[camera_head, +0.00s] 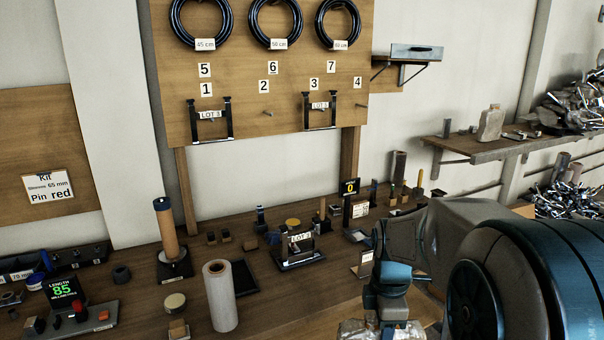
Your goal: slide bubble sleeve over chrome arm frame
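A chrome arm frame with a LOT tag (299,245) stands upright on a dark base on the bench, near the middle. Two similar tagged frames hang on the pegboard, one at the left (228,120) and one at the right (333,110). A pale upright roll (220,297) stands at the bench front; I cannot tell if it is bubble material. My gripper (388,308) is at the lower right, right of the standing frame, and its fingers are not clear. Shiny, crumpled clear material (352,330) shows beside and below it, cut by the picture edge; whether it is held is unclear.
A tan roll on a post (166,230) stands left of the frame. A display reading 85 (62,290) is at far left. My arm covers the right side of the bench.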

